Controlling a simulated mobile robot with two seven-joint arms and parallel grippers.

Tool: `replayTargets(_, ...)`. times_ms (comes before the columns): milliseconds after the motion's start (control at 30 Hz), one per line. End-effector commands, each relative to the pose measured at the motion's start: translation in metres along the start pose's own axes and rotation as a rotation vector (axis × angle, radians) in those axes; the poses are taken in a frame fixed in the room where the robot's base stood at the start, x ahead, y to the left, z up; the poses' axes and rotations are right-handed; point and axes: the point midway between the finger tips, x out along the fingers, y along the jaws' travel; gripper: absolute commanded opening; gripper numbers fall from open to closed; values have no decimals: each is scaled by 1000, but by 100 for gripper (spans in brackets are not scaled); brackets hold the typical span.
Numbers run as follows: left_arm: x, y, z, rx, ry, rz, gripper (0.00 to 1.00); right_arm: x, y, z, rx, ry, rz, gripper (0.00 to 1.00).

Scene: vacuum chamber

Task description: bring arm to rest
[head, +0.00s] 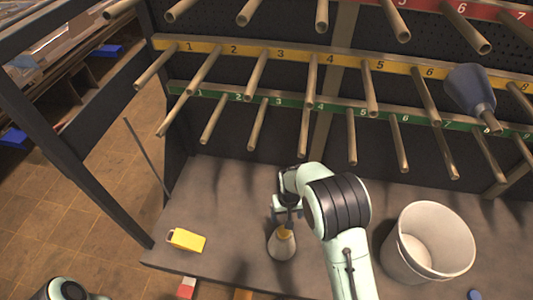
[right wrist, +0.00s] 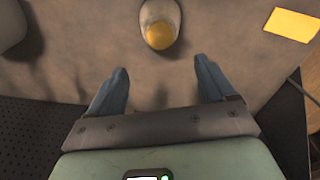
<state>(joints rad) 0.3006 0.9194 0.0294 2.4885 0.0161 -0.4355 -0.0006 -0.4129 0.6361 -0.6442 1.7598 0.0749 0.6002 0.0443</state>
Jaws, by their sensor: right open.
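My right gripper (head: 287,213) is open over the grey work surface. In the right wrist view its two blue fingers (right wrist: 160,75) are spread with nothing between them. A pale flask-like object with a yellow-orange top (head: 282,243) stands on the surface close to the fingertips; it also shows beyond the fingers in the right wrist view (right wrist: 160,32), apart from them. My right arm comes in from the bottom and hides part of the surface. Only a piece of my left arm shows at the bottom left corner; its gripper is out of the picture.
A white bucket (head: 428,243) stands to the right and a yellow box (head: 187,240) to the left. Rows of wooden pegs with numbered yellow (head: 330,58) and green (head: 330,100) strips jut from the back. A dark blue object (head: 470,88) hangs on a peg at right.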

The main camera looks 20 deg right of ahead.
Motion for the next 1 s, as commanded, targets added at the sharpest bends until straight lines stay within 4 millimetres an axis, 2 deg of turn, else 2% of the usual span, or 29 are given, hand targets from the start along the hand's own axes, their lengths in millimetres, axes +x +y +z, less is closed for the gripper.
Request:
replayTargets(167, 0, 0, 0, 0, 1, 0, 91, 2, 0, 1, 0, -2, 0, 83)
replayTargets(267, 0, 0, 0, 0, 1, 0, 91, 19, 3, 13, 3, -16, -2, 83)
replayTargets(367, 0, 0, 0, 0, 1, 0, 91, 57, 8, 43, 8, -45, -15, 83)
replayTargets(400, 0, 0, 0, 0, 1, 0, 91, 77, 9, 62, 12, -60, -25, 83)
replayTargets(500, 0, 0, 0, 0, 1, 0, 91, 119, 7, 115, 26, -92, -66, 83)
replayTargets(633, 0, 0, 0, 0, 1, 0, 91, 149, -4, 177, 51, -116, -132, 83)
replayTargets(767, 0, 0, 0, 0, 1, 0, 91, 160, -19, 229, 86, -129, -201, 83)
replayTargets(900, 0, 0, 0, 0, 1, 0, 91, 155, -38, 274, 133, -132, -278, 83)
replayTargets(933, 0, 0, 0, 0, 1, 0, 91, 153, -42, 282, 145, -132, -295, 83)
replayTargets(1000, -16, 5, 3, 0, -2, 0, 91, 136, -43, 279, 140, -122, -296, 83)
